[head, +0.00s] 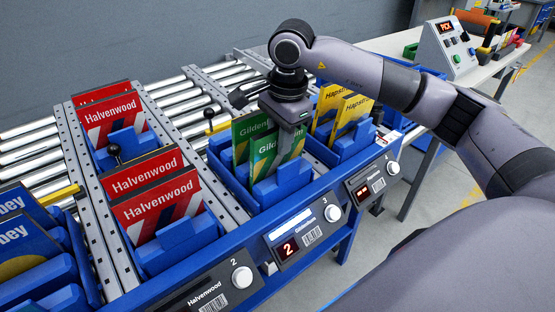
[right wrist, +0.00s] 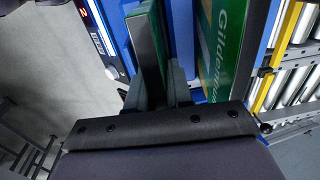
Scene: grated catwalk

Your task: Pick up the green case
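Two green cases marked Gildenhorn stand in a blue bin (head: 235,187). The front green case (head: 264,158) leans below my right gripper (head: 288,145), and the rear one (head: 246,125) stands just behind it. A finger of my right gripper overlaps the front case's upper right part. In the right wrist view the front case (right wrist: 150,50) shows edge-on between the fingers, with one finger close on each side. Whether they press on it is hard to tell. The rear case (right wrist: 222,45) is outside the fingers, to the right. My left gripper is not in view.
Red Halvenwood cases (head: 157,205) fill bins to the left, with blue cases (head: 22,225) farther left. Yellow cases (head: 352,115) stand close on the right. Rollers (head: 175,95) lie behind. A control box (head: 447,48) stands on the table at the upper right.

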